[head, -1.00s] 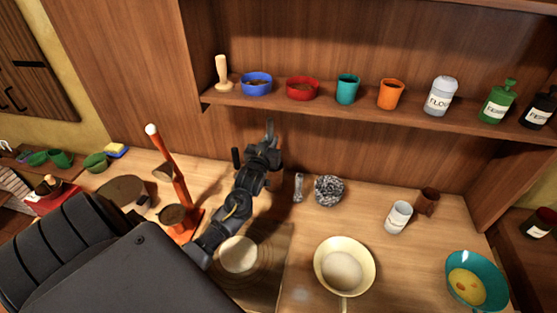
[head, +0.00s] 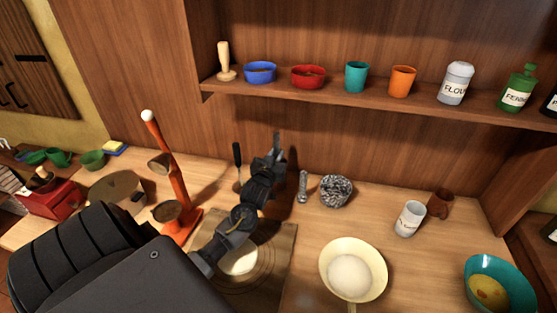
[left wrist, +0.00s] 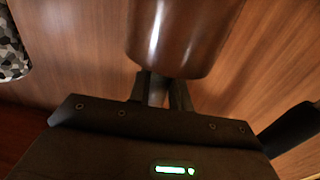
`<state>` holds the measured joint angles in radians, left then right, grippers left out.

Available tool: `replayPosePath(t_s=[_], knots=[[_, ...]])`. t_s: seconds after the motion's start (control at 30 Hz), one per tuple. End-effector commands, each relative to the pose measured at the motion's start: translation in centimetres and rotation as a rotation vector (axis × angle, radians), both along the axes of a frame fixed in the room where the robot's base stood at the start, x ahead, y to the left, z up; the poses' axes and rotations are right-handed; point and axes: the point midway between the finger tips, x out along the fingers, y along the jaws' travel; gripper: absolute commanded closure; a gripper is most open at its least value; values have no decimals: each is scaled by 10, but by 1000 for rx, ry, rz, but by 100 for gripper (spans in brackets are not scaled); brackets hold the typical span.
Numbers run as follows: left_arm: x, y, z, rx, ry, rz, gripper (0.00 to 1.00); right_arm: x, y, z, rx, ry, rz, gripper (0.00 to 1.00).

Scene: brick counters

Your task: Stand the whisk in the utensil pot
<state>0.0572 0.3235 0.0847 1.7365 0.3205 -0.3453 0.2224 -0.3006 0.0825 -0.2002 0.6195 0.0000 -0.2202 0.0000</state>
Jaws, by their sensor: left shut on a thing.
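My left gripper (head: 277,150) is by the back panel, shut on a slim grey piece (left wrist: 157,92), which I take as part of the whisk. The whisk's wire end cannot be made out. In the left wrist view, a glossy dark brown round-sided body (left wrist: 180,35) is just beyond the fingertips; it may be the utensil pot. The grey piece meets its edge; I cannot tell whether it goes inside. In the head view my arm and gripper hide this spot. A black upright handle (head: 237,153) shows left of the gripper. My right gripper is not in view.
Right of the gripper are a small grey metal tool (head: 302,187) and a speckled round container (head: 336,190). An orange-red stand (head: 172,170) is on the left. A cream pan (head: 352,268) lies in front. A shelf (head: 330,95) with bowls and cups runs above.

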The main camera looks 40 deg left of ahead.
Motion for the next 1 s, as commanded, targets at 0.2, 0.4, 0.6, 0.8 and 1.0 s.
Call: replayPosePath(t_s=[0.2, 0.4, 0.6, 0.8, 1.0], knots=[[1, -1, -1, 0, 0, -2, 100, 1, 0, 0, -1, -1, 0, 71], [1, -1, -2, 0, 0, -2, 64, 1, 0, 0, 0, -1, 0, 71], [1, -1, -2, 0, 0, -2, 58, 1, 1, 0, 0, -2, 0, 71], [1, -1, 3, 1, 0, -2, 58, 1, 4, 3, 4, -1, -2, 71], [-29, -14, -2, -2, 0, -2, 58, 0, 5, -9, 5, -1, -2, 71]])
